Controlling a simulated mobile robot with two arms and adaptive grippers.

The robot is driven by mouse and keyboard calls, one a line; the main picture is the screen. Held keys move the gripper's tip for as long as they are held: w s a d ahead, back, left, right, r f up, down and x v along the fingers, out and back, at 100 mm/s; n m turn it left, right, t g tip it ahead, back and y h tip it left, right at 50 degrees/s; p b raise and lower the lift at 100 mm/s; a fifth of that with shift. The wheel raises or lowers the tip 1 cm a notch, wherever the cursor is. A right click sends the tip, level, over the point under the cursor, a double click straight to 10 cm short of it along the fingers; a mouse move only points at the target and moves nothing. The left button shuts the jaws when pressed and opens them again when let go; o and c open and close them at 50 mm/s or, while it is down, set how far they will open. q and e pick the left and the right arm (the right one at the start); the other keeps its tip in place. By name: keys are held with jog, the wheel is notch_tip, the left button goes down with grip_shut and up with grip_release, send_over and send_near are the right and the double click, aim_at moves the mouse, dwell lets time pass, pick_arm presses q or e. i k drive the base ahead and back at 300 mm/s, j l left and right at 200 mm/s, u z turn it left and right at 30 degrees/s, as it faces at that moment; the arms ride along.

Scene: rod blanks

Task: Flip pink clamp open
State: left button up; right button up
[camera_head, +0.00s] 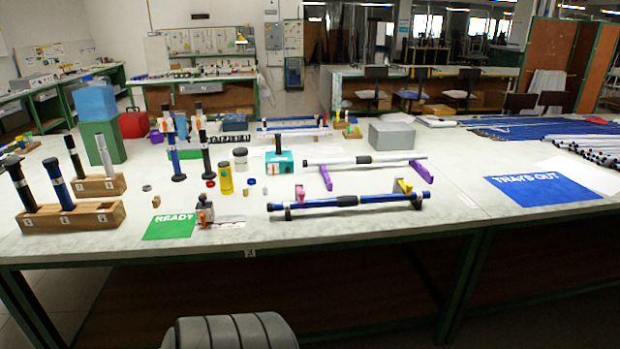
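The pink clamp (299,193) is small and stands at the left end of a low holder near the front middle of the table. A blue rod (375,199) with a black sleeve lies across that holder. A yellow clamp (403,187) stands at the right end of the same holder. The pink clamp is too small to tell whether it is open or shut on the rod. Neither of my grippers is in view.
A second rod (395,158) rests on purple supports (326,178) behind. A small device (204,211) stands by the green READY mat (165,227). Wooden blocks (50,221) hold upright rods at left.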

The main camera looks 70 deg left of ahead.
aim_at(301, 192)
jog(key=u, duration=1.95)
